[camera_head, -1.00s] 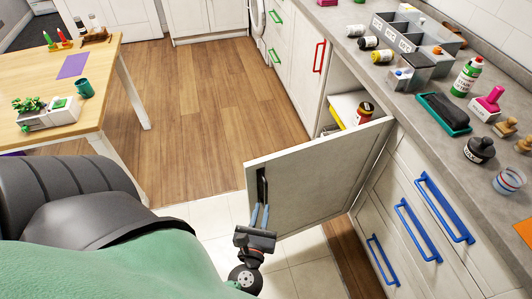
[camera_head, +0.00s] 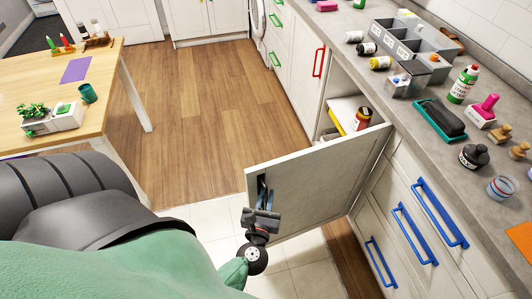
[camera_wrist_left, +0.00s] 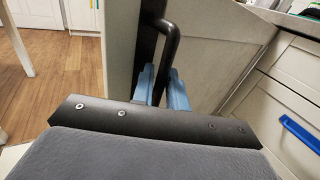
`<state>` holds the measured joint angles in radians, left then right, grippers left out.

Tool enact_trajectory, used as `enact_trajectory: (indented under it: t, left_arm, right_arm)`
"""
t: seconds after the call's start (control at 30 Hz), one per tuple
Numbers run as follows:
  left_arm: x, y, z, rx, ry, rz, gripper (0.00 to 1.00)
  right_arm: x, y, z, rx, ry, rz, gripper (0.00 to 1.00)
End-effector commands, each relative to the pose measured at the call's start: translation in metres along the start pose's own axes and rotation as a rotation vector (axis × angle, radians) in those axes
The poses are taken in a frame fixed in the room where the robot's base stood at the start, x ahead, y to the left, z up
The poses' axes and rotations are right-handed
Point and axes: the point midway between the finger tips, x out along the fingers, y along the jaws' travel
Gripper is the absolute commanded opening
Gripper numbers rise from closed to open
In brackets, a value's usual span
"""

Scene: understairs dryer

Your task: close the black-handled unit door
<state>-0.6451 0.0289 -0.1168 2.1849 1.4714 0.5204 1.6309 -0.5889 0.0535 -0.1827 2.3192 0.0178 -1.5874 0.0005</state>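The black-handled unit door (camera_head: 318,182) stands wide open, swung out from the counter unit into the floor area. Its black handle (camera_head: 261,188) is near the door's free edge; it also shows large in the left wrist view (camera_wrist_left: 169,42). My left gripper (camera_head: 265,196) is at the handle. In the left wrist view, its two blue fingers (camera_wrist_left: 161,80) lie on either side of the handle bar, with the bar running down between them. Whether they press on the bar is not clear. My right gripper is not in view.
The open cabinet holds a yellow item (camera_head: 338,117) and a jar (camera_head: 362,118). The grey counter (camera_head: 420,95) above is crowded with bottles, stamps and a divided grey tray. Blue-handled drawers (camera_head: 415,222) are to the right. A wooden table (camera_head: 40,90) stands left; floor between is clear.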

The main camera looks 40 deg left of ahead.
Motion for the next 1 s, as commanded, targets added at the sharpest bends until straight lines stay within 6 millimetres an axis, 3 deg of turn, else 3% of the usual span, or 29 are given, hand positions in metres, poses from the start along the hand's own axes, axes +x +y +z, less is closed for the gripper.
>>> enact_trajectory:
  t: [0.03, 0.1, 0.57, 1.0]
  left_arm:
    - [0.000, 0.000, 0.000, 0.000, 0.000, 0.000, 0.13]
    - [0.000, 0.000, 0.000, 0.000, 0.000, 0.000, 0.00]
    - [0.009, 0.008, 0.001, 0.001, -0.001, -0.023, 0.00]
    - [0.071, 0.048, 0.001, 0.003, -0.003, -0.167, 0.00]
  right_arm:
    - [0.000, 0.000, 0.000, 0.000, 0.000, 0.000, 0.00]
    - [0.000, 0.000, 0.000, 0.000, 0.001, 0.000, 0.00]
    - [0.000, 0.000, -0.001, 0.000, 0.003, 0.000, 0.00]
    - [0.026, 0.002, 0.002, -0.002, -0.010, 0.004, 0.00]
